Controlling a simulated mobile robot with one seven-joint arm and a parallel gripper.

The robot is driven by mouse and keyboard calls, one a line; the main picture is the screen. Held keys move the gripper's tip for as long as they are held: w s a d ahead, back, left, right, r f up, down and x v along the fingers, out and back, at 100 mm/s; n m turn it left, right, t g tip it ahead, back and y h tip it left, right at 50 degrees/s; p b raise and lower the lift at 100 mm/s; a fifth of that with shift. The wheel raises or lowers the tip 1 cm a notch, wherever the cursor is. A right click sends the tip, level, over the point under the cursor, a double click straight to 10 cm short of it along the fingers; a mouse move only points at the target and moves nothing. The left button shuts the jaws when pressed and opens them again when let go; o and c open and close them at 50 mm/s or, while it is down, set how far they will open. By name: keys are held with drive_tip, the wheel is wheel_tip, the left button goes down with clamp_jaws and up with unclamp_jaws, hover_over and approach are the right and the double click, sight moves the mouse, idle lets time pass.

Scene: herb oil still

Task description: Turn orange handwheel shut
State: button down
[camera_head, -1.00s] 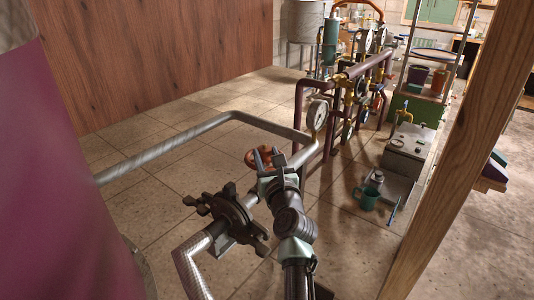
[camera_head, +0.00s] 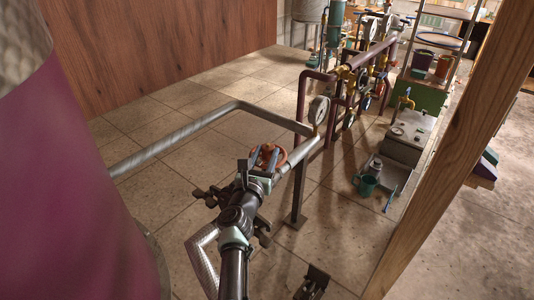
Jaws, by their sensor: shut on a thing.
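The orange handwheel (camera_head: 281,153) sits on the grey metal pipe, near the middle of the view. My gripper (camera_head: 266,156) is at the wheel's left and near side, with its fingers closed on the rim. My wrist and forearm cover the near part of the wheel and some of the pipe below it. How far the wheel is turned cannot be told.
A dark lobed valve handle (camera_head: 212,196) lies just left of my wrist, partly hidden. A large purple vessel (camera_head: 85,190) fills the left, and a wooden post (camera_head: 455,150) crosses the right. Tiled floor lies between.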

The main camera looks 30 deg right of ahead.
idle(0.6)
drive_tip(key=shift+c, duration=2.2)
unclamp_jaws()
drive_tip(key=shift+a, duration=0.1)
drive_tip(key=p+v, duration=0.4)
drive_tip(key=v, duration=0.8)
drive_tip(key=shift+a+p, duration=0.3)
drive_tip(key=shift+a, duration=0.15)
drive_tip(key=shift+s, duration=0.15)
